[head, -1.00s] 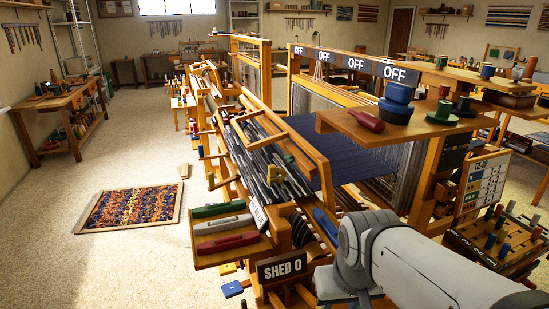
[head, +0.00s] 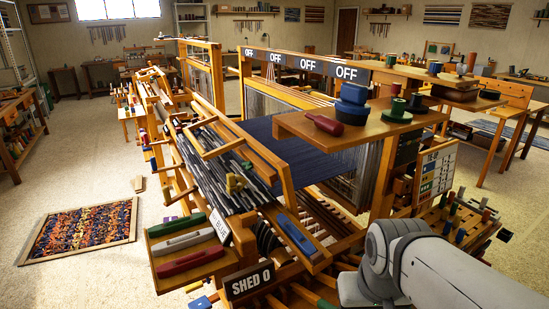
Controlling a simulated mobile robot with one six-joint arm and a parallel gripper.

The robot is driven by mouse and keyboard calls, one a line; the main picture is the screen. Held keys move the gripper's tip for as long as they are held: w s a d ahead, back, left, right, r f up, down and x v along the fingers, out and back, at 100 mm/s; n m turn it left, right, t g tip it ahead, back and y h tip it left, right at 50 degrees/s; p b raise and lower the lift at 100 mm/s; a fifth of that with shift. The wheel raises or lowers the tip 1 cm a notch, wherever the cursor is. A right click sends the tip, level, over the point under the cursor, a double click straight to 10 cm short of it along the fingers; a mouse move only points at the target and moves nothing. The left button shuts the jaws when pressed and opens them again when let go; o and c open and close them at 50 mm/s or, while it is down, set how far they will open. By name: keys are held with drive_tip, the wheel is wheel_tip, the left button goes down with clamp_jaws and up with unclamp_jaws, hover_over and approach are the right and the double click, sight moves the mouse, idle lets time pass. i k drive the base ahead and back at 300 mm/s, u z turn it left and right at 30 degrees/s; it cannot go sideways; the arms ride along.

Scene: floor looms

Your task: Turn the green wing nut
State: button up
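I cannot make out a green wing nut for certain. A tiny green spot (head: 248,165) shows by the dark warp bars of the near loom, too small to identify. A yellow, wing-shaped piece (head: 236,184) sits on the same bars, closer to me. The loom's wooden frame (head: 285,180) fills the middle of the view. My grey and white arm enters at the bottom right, in front of the loom's right side. My gripper is out of view, so its opening and contact are hidden.
A tray (head: 160,268) of green, grey and red shuttles juts out beside the "SHED 0" sign (head: 250,281). A shelf (head: 330,130) holds spools above the blue cloth (head: 290,145). A woven mat (head: 80,231) lies on the left floor. Open floor surrounds the mat.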

sight(249, 166)
drive_tip(key=z, duration=3.1)
drive_tip(key=k, duration=2.75)
drive_tip(key=u, duration=1.8)
drive_tip(key=i, duration=1)
